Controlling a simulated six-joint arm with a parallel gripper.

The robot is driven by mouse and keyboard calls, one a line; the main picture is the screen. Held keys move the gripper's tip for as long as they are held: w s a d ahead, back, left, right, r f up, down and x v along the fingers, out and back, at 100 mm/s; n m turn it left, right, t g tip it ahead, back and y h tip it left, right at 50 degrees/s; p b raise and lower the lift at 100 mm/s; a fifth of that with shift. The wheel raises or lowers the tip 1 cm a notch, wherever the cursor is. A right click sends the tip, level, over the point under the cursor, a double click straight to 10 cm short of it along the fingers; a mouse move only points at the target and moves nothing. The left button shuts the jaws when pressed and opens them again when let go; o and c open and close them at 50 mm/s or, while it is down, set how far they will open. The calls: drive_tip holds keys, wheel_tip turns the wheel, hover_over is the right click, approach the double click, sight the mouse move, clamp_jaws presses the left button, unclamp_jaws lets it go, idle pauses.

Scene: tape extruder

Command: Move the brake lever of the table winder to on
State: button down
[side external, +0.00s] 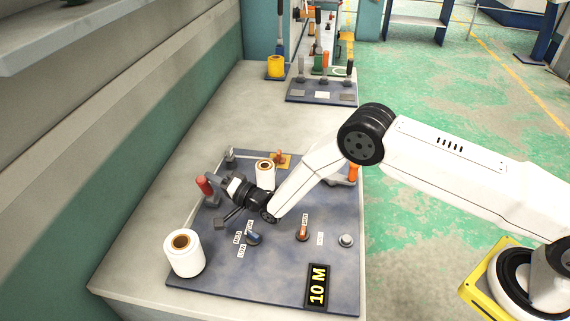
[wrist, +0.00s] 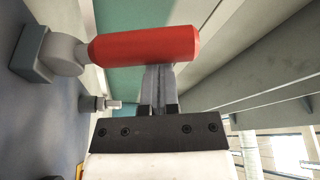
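A lever with a red handle (side external: 204,187) stands at the left of the blue-grey winder board (side external: 275,274). In the wrist view its red handle (wrist: 145,46) lies crosswise, joined at the left to a grey pivot. My gripper (side external: 220,198) is right beside this lever. In the wrist view the two fingers of my gripper (wrist: 158,82) lie side by side, looking shut with nothing between them. Their tips are hidden behind the handle; I cannot tell whether they touch it. An orange-red lever (side external: 302,234) with small labels stands at the board's front middle. No brake marking is readable.
A large white roll (side external: 184,254) stands at the board's front left, and a smaller roll (side external: 265,174) behind my gripper. A blue knob (side external: 254,239), a grey knob (side external: 346,240) and a "10 M" display (side external: 317,287) are in front. A wall runs along the left.

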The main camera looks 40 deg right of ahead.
sight(207, 188)
drive_tip(key=n, duration=0.1)
drive_tip(key=s+a+n+y, duration=0.1)
drive_tip(key=n, duration=0.1)
drive_tip(key=shift+s+a+f+n, duration=0.25)
drive_tip(key=shift+a+n, duration=0.05)
drive_tip(key=shift+s+a+f, duration=0.25)
drive_tip(key=shift+s+a, duration=0.05)
drive_tip(key=shift+s, duration=0.15)
drive_tip(key=shift+t, duration=0.3)
drive_tip(key=shift+v, duration=3.8)
drive_tip(key=shift+d, duration=0.1)
